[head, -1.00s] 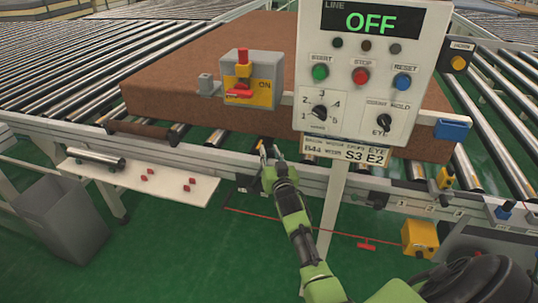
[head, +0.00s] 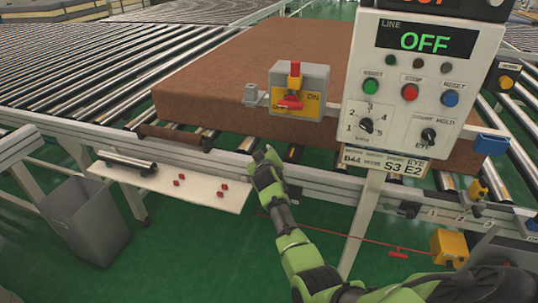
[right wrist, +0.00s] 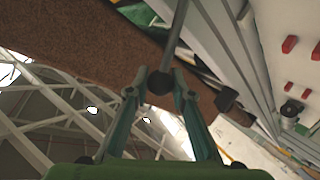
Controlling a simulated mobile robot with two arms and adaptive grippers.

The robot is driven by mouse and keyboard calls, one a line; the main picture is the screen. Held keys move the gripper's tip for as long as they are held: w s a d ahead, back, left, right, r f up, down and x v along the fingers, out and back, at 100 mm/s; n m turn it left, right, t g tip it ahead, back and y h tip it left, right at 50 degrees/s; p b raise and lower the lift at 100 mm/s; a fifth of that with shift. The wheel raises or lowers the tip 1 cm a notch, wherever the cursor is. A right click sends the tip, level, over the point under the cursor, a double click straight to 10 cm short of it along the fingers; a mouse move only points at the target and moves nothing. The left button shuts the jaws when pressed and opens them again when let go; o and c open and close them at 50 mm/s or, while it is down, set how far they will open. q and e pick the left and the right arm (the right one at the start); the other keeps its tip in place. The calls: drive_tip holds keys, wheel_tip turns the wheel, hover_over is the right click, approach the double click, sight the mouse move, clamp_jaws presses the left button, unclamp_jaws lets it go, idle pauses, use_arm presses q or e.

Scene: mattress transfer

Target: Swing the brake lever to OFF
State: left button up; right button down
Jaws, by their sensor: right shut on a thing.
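The brake lever shows in the right wrist view as a dark rod with a black ball knob (right wrist: 160,83). My right gripper (right wrist: 160,94) has its two green fingers closed around the knob end. In the head view my right gripper (head: 267,157) is at the front rail of the conveyor, below and a little left of the grey switch box. The lever is hidden behind my fingers there, and no brake marking is readable. My left gripper is not in view.
The grey switch box (head: 312,75) has a red handle and an ON label. The control panel (head: 395,128) reads OFF and stands to the right. A brown mattress (head: 222,70) lies on the rollers. A white shelf (head: 215,194) and grey bin (head: 85,225) are at left.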

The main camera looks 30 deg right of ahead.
drive_tip(key=shift+w+a+f+n+b, duration=0.3)
drive_tip(key=shift+w+a+b, duration=0.1)
drive_tip(key=shift+w+a, duration=0.05)
drive_tip(key=shift+g, duration=0.3)
drive_tip(key=c, duration=1.8)
unclamp_jaws()
drive_tip(key=shift+w+a+f, duration=0.1)
drive_tip(key=shift+o, duration=0.2)
drive_tip(key=v, duration=1.2)
drive_tip(key=shift+f, duration=0.1)
